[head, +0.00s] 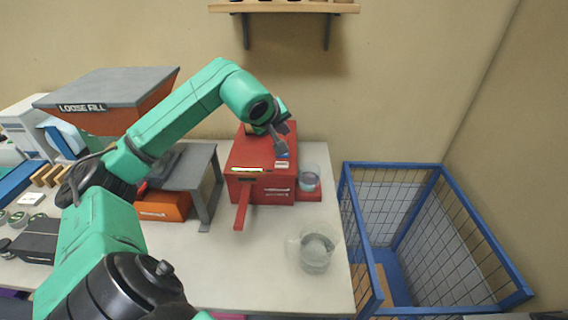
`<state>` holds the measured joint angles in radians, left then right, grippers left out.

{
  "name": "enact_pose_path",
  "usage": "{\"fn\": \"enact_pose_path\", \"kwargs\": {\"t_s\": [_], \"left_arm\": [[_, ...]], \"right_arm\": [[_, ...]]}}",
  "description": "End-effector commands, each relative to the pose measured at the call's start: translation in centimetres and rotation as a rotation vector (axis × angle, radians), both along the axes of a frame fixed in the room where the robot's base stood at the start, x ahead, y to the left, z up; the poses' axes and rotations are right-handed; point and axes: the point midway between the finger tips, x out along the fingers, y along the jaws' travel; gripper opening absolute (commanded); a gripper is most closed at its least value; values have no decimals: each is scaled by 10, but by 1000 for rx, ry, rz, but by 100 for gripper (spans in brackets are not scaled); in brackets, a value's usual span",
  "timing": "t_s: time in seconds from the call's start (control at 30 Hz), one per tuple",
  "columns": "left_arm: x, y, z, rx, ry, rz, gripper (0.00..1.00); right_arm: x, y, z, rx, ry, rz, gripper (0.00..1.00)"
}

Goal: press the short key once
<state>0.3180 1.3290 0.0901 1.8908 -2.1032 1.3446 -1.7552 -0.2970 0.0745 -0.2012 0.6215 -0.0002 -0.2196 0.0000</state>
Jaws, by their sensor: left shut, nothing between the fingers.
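A red machine (262,187) stands on the table near its back right. My left gripper (281,149) is shut and empty, pointing down over the right part of the machine's top. I cannot tell whether it touches a key. Which key is the short one is too small to tell. My right gripper is out of view.
A clear jug (316,253) stands on the table in front. A grey stand (201,175) and a "LOOSE FILL" hopper (110,90) are to the left. A blue wire cage (433,240) stands right of the table.

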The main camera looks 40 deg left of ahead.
Motion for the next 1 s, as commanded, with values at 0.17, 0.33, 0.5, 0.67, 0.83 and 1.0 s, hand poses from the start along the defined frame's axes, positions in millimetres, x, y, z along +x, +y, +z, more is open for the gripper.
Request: {"fn": "enact_pose_path", "kwargs": {"t_s": [0.17, 0.33, 0.5, 0.67, 0.83, 1.0], "left_arm": [[-3, 11, 2, 45, 18, 17, 0], [-3, 10, 2, 41, 18, 16, 0], [-3, 10, -6, 39, 18, 16, 0], [-3, 9, -27, 38, 19, 15, 0], [-3, 9, -54, 38, 19, 15, 0], [-3, 10, -79, 40, 18, 15, 0]], "right_arm": [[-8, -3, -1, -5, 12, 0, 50], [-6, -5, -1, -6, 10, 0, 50], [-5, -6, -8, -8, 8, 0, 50], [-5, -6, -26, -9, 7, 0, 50], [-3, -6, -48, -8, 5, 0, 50], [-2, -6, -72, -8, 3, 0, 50]]}}
